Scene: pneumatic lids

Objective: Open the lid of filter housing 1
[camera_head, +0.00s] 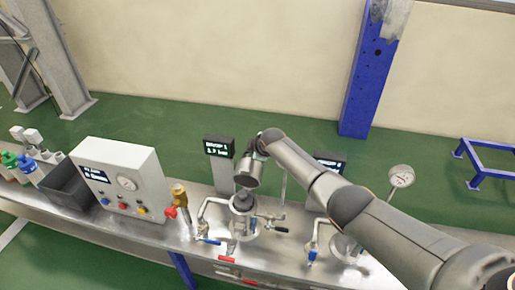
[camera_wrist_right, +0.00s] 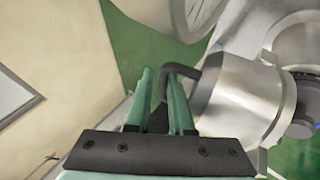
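Filter housing 1 (camera_head: 243,222) is a metal vessel on the steel bench, below a display that reads as number 1. My right arm reaches in from the right, and my right gripper (camera_head: 243,198) is at the top of the housing, hiding much of its lid. In the right wrist view the two green fingers of my right gripper (camera_wrist_right: 163,80) stand a little apart with a dark bent handle (camera_wrist_right: 183,69) between them. The handle joins a round metal body (camera_wrist_right: 240,98). Whether the fingers press on it is unclear. My left gripper is out of view.
Displays (camera_head: 219,147) stand behind the bench. A second vessel (camera_head: 345,247) is partly behind my right arm. A control box (camera_head: 122,178) and a dark bin (camera_head: 64,186) stand to the left. A gauge (camera_head: 401,176) is at right.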

